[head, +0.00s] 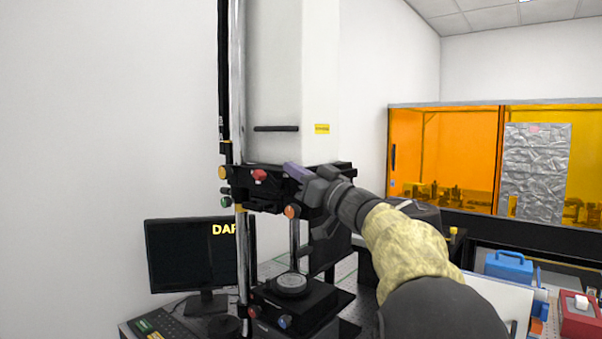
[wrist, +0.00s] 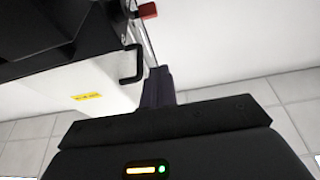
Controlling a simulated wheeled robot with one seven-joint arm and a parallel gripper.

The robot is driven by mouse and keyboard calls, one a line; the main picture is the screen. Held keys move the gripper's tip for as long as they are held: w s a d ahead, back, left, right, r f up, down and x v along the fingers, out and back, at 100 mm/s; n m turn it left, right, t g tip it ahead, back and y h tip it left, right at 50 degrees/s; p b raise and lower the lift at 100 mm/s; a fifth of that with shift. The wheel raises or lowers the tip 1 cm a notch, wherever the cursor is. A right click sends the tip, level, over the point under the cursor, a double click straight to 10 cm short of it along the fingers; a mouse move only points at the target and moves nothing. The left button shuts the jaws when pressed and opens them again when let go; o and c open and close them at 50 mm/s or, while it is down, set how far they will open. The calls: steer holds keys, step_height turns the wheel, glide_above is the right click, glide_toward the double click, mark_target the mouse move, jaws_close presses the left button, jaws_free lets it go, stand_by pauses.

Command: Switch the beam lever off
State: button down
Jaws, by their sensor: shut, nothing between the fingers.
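The interferometer (head: 292,85) is a tall white housing on a black stage with chrome columns. A red knob (head: 259,174) sits on the front of its black crosspiece; I take it for the beam lever's end, but no label on it is readable. A red part (wrist: 147,10) also shows at the top of the wrist view, beyond my fingertips. My gripper (head: 291,170) is shut and empty, pointing left in front of the crosspiece, just right of the red knob. In the wrist view, my closed dark fingers (wrist: 158,88) appear apart from the red part.
An orange knob (head: 291,211), a yellow knob (head: 222,172) and a green knob (head: 226,203) are close by. A black handle (head: 276,128) is on the housing. A monitor (head: 195,255) stands left. Orange panels (head: 445,150) and a blue box (head: 508,266) are right.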

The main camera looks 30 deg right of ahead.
mark_target(270, 172)
steer(key=w+a, duration=0.1)
steer(key=w, duration=0.1)
steer(key=w+a+p, duration=0.1)
steer(key=w, duration=0.2)
steer(key=w+a+f, duration=0.1)
steer(key=w, duration=0.1)
steer(key=shift+w+p, duration=0.25)
steer(key=shift+p, duration=0.05)
steer(key=shift+w, duration=0.1)
